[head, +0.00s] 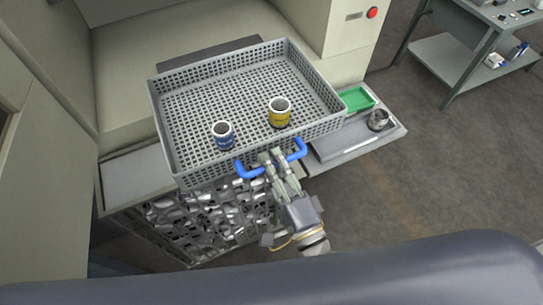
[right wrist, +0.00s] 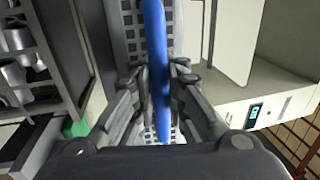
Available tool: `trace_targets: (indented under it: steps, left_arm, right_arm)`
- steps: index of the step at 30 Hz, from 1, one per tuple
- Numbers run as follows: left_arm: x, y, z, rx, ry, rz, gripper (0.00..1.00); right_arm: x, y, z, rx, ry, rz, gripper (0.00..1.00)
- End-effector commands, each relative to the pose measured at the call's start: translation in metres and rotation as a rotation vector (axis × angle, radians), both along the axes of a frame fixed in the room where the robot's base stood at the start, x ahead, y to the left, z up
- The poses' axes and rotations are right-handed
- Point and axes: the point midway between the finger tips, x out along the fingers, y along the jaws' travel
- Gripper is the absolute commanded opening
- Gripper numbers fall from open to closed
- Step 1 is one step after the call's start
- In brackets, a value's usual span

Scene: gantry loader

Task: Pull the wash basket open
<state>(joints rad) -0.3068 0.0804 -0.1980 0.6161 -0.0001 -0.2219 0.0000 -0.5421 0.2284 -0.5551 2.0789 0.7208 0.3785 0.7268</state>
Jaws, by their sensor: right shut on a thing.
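The wash basket (head: 190,171) is a grey perforated tray standing out at the front of the machine. A blue handle (head: 246,171) runs along its front side. A blue cup (head: 223,135) and a yellow cup (head: 279,112) stand inside the basket. My right gripper (head: 272,158) is shut on the blue handle at its middle. In the right wrist view the blue handle (right wrist: 155,60) runs between the fingers (right wrist: 158,85). My left gripper is not in view.
The beige machine (head: 210,40) stands behind the basket, with a red button (head: 372,13). A ledge to the right holds a green tray (head: 358,99) and a metal cup (head: 378,120). A bin of metal parts (head: 210,218) is below. A grey table (head: 450,65) stands far right; floor between is clear.

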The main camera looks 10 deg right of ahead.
Motion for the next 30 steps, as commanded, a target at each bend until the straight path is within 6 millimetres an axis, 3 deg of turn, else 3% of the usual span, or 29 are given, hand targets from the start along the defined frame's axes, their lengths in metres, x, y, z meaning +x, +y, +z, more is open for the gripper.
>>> trace_targets:
  steps: [4, 6, 8, 20, 30]
  left_arm:
    - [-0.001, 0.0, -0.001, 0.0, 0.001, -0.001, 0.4]
    - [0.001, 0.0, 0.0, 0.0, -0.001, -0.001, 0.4]
    - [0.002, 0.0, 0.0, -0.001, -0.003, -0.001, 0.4]
    - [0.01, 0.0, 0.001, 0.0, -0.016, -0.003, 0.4]
    - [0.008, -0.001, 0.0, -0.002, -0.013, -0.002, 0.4]
  right_arm:
    - [-0.001, 0.001, -0.005, -0.003, 0.01, 0.005, 0.0]
    - [-0.001, 0.001, -0.005, -0.003, 0.01, 0.005, 0.23]
    - [-0.001, 0.001, -0.004, -0.003, 0.01, 0.004, 0.33]
    - [-0.006, -0.002, -0.003, -0.003, 0.004, 0.002, 0.33]
    - [-0.067, -0.02, -0.017, -0.005, 0.01, 0.006, 0.33]
